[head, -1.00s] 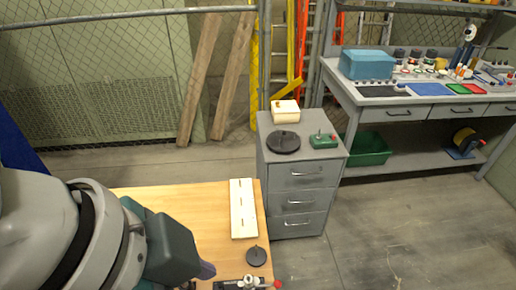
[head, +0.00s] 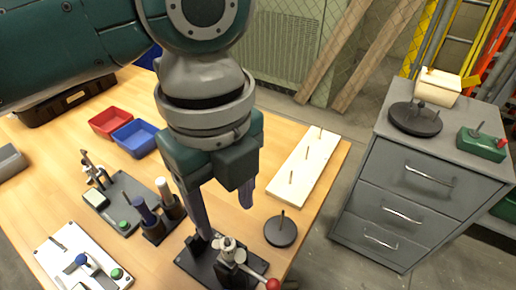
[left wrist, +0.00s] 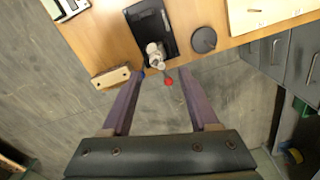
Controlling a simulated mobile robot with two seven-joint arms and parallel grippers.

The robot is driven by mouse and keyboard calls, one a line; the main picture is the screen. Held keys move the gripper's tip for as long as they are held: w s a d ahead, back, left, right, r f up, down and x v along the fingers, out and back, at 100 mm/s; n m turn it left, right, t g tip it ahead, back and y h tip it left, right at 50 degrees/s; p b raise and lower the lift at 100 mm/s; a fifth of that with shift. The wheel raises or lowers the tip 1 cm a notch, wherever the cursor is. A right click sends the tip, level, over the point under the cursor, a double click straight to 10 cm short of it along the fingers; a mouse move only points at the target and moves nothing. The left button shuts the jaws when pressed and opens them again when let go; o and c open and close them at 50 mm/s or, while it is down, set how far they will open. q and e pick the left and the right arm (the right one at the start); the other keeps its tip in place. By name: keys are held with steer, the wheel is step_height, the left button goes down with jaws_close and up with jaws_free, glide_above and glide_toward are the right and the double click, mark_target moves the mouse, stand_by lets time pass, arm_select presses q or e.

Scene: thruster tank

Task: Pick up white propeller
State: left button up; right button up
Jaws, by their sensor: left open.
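A small white part (head: 228,250) with rounded lobes, possibly the white propeller, sits on a black plate (head: 196,262) at the table's front edge. A lever with a red knob (head: 273,284) is beside it. The white part also shows in the left wrist view (left wrist: 155,52), on the black plate. My left gripper (head: 222,202) is open and empty, pointing down, with its purple fingers spread above and near the black plate. In the left wrist view its fingertips (left wrist: 160,76) lie just short of the white part. My right gripper is not in view.
A round black disc with a peg (head: 281,231) and a pale board with pegs (head: 296,172) lie to the right. Red (head: 110,120) and blue (head: 135,138) bins stand at the back. A dark fixture (head: 125,190) with upright posts is at left. A grey drawer cabinet (head: 415,170) stands beyond the table.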

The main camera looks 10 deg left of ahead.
mark_target(226, 238)
arm_select(q)
steer(key=f, duration=0.7)
steer(key=shift+s+a+b, duration=0.15)
steer(key=shift+s+b, duration=0.25)
steer(key=shift+c, duration=0.3)
jaws_close()
